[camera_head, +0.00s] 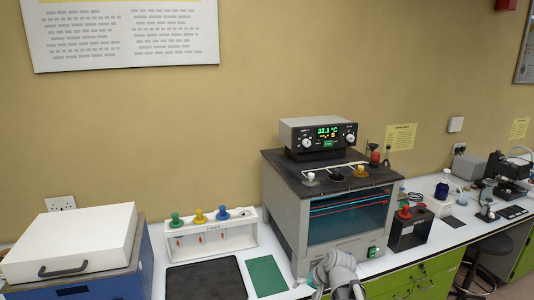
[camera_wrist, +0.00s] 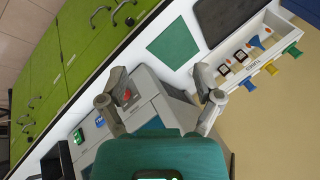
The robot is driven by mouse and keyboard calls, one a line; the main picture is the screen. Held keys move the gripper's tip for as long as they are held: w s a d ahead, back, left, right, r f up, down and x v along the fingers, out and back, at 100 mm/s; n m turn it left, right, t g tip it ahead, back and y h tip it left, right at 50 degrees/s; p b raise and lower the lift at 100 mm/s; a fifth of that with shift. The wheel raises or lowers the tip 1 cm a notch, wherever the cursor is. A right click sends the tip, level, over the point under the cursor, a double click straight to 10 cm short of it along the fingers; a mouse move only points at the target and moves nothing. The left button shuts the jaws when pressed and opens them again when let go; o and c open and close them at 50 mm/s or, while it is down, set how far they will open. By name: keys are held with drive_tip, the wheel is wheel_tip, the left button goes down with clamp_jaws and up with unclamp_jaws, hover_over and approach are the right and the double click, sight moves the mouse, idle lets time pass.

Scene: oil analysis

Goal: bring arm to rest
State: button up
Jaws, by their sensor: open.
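My gripper (camera_wrist: 160,78) is open, its two fingers spread wide with nothing held between them in the wrist view. Below the fingers in that view is the grey bath unit, partly hidden by my gripper. In the head view part of my arm (camera_head: 338,276) shows at the bottom edge, in front of the bath unit (camera_head: 330,212) with its glass window. The fingertips cannot be made out there.
A white rack (camera_head: 215,238) with green, yellow and blue knobs stands left of the bath. A black mat (camera_head: 206,281) and a green mat (camera_head: 266,276) lie in front. A white-lidded blue box (camera_head: 75,245) is far left. A dark holder (camera_head: 410,230) stands right.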

drive_tip(key=s+d+f+n+g+h+b, duration=0.3)
drive_tip(key=s+d+f+h+b, duration=0.1)
drive_tip(key=s+f, duration=0.4)
drive_tip(key=shift+s+d+g+h, duration=0.3)
drive_tip(key=shift+s+d+g, duration=0.15)
drive_tip(key=shift+s, duration=0.7)
